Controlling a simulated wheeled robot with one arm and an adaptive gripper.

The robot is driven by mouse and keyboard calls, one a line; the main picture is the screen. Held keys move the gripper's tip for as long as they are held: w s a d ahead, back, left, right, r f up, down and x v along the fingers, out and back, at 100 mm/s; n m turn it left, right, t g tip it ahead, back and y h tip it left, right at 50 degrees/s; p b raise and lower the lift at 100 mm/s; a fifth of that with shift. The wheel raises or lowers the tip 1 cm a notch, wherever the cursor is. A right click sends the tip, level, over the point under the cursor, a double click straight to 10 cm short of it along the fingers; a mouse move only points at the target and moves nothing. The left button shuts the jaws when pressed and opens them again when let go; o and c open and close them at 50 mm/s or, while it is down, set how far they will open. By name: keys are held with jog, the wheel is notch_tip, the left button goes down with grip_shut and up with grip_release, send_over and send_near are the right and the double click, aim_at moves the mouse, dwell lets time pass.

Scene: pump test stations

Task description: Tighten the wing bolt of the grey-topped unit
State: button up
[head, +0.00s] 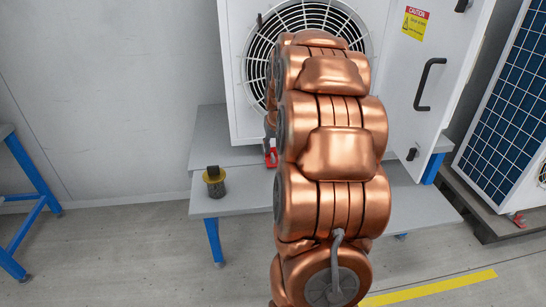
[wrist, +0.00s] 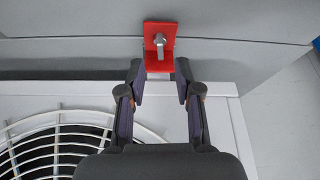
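A silver wing bolt (wrist: 160,44) sits on a red bracket (wrist: 151,31) in the wrist view. The bracket is at the edge of a white unit with a round fan grille (wrist: 58,140). My gripper (wrist: 160,70) is open, its two dark fingers apart, with the lower part of the bracket between or just beyond the tips. Nothing is held. I cannot tell whether the fingers touch the bracket. In the head view the red bracket (head: 271,157) shows low beside my copper arm, which hides most of the gripper. The white unit (head: 240,70) stands behind; its top is out of view.
A grey bench (head: 235,203) with blue legs bears the unit. A door handle (head: 430,84) juts out at right. A solar panel (head: 510,110) stands far right.

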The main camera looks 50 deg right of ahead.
aim_at(273, 155)
jog(key=x, duration=0.5)
jog(key=shift+f+b, duration=0.2)
jog(key=shift+b, duration=0.2)
grip_shut()
